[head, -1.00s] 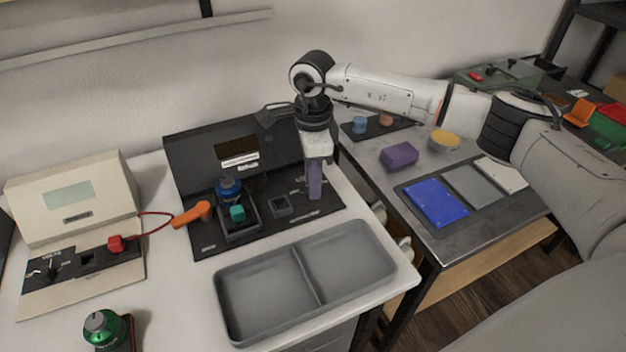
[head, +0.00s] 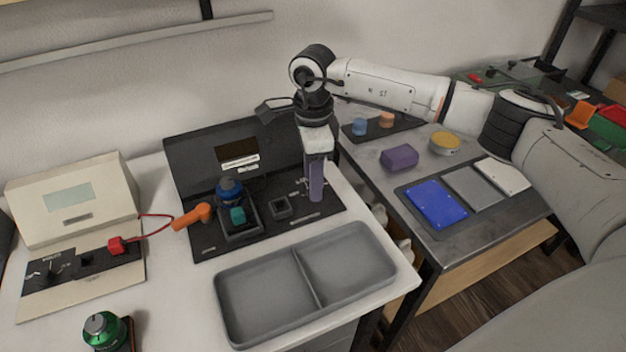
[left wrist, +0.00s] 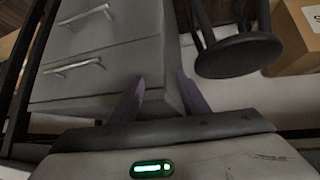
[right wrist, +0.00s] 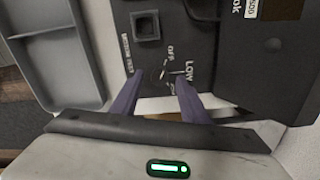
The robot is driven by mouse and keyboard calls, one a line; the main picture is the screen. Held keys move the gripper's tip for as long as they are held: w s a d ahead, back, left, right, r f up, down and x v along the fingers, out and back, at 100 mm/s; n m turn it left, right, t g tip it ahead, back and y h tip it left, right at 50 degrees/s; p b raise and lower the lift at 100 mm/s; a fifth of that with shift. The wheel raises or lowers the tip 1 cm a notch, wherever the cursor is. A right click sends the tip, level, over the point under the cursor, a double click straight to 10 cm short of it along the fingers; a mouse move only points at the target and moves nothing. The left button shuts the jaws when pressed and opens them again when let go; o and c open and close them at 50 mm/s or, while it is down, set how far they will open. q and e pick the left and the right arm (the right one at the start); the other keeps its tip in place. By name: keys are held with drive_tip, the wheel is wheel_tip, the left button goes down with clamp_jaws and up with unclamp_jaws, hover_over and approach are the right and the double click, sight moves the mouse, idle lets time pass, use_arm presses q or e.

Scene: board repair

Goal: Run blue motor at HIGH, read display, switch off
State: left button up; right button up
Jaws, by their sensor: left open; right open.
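The blue motor (head: 229,190) stands in a dark holder on the black test board (head: 215,240), with a teal block (head: 238,215) at its front. A dark display window (head: 236,148) is in the board's upright back panel; I cannot read a value. My right gripper (head: 316,197) points down at the board's right side. In the right wrist view its open fingers (right wrist: 157,82) stand either side of a small switch (right wrist: 163,73) among OFF and LOW labels; contact is unclear. My left gripper (left wrist: 161,88) is open and empty, facing drawers, out of the head view.
A grey two-part tray (head: 262,292) lies in front of the board. A cream tester (head: 75,205) with a red lead and a green-topped motor (head: 103,330) are at left. A side table holds a purple block (head: 400,158) and a blue board (head: 436,204).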

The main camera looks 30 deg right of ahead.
wheel_tip(320, 180, up, 9)
idle(0.3)
idle(0.4)
